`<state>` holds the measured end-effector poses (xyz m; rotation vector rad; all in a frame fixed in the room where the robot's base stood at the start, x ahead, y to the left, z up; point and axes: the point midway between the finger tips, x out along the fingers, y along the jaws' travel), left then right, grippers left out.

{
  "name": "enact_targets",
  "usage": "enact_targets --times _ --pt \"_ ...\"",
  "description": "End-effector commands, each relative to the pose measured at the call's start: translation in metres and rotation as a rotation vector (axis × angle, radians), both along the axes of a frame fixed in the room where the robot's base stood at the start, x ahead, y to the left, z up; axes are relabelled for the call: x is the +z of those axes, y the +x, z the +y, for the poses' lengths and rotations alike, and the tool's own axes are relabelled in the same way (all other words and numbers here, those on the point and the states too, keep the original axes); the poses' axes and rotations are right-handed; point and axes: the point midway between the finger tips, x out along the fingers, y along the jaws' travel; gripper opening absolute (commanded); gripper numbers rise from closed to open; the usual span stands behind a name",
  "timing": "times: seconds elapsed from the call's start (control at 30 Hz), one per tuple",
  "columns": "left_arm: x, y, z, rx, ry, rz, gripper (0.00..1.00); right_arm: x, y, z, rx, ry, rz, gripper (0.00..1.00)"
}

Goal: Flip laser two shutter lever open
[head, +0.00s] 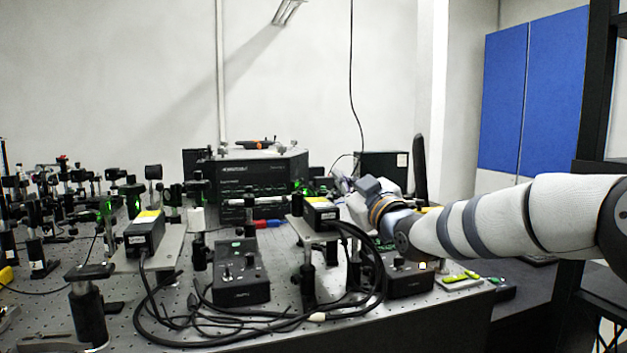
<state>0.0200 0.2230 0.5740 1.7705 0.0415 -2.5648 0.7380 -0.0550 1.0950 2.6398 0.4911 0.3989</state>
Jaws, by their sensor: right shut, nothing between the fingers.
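Two black laser boxes with yellow labels stand on raised metal plates: a left one (144,234) and a right one (319,211). I cannot read which is laser two. No shutter lever can be made out; it may be too small or hidden. My right arm reaches in from the right, and its gripper (345,188) is shut and empty. It appears just to the right of the right laser box, at about the height of its top; whether it touches anything is unclear. My left gripper is out of view.
A black control box (240,278) stands in front, and another control box (408,278) sits below my right arm. Thick black cables (350,306) loop across the perforated bench. A large spectrometer (262,176) stands behind. Many optics posts crowd the left side.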

Motion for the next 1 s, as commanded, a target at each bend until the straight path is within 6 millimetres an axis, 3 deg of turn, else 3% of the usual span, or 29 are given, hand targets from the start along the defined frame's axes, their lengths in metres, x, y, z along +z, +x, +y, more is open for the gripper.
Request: enact_targets --times 1.0 --pt "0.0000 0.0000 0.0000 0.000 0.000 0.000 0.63 -0.0032 0.0012 -0.0033 0.000 0.063 0.022 0.00"
